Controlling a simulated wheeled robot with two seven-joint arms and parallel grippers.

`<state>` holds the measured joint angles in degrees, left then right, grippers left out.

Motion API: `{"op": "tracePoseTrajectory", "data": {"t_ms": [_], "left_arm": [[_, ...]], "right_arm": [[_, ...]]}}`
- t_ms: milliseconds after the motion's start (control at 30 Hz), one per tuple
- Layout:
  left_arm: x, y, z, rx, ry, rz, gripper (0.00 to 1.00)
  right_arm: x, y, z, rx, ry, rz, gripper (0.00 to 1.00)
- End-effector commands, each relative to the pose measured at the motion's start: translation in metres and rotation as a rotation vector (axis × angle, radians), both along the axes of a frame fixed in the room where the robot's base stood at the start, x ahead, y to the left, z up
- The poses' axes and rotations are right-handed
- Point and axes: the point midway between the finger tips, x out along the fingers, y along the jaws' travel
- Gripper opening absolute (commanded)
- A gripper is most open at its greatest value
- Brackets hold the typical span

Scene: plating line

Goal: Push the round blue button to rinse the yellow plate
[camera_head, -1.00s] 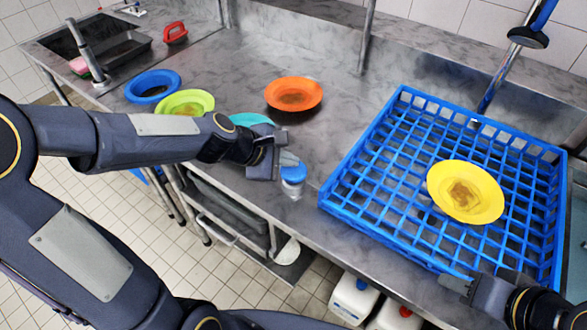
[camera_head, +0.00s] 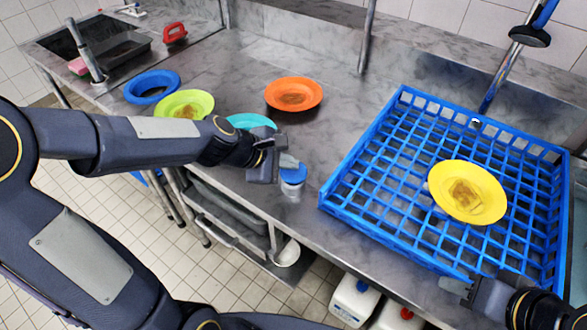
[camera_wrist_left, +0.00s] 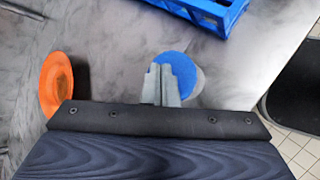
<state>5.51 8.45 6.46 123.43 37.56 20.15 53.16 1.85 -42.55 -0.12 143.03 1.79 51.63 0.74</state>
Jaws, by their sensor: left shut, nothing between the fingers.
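The round blue button (camera_head: 293,175) sits on a short pale base near the counter's front edge. My left gripper (camera_head: 289,161) is shut and empty, with its fingertips at the button's far-left side. In the left wrist view the fingertips (camera_wrist_left: 161,75) overlap part of the blue button (camera_wrist_left: 182,72); I cannot tell whether they touch it. The yellow plate (camera_head: 485,183), with a brown stain in its middle, lies in the blue rack (camera_head: 335,205) on the right. My right gripper (camera_head: 457,287) is by the rack's front edge; its fingers are too small to read.
An orange plate (camera_head: 293,93) lies on the counter behind the button. A teal plate (camera_head: 250,120), a lime plate (camera_head: 184,103) and a blue plate (camera_head: 152,86) lie to the left. A sprayer (camera_head: 530,36) hangs above the rack. The counter between orange plate and rack is clear.

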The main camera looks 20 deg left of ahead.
Motion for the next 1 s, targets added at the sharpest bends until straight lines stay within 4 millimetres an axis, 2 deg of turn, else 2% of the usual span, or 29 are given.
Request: {"op": "tracePoseTrajectory", "data": {"t_ms": [1000], "left_arm": [[-0.0003, 0.0001, -0.0105, 0.001, 0.002, 0.000, 0.00]], "right_arm": [[0.0000, 0.0000, -0.0092, 0.000, 0.000, 0.000, 0.35]]}}
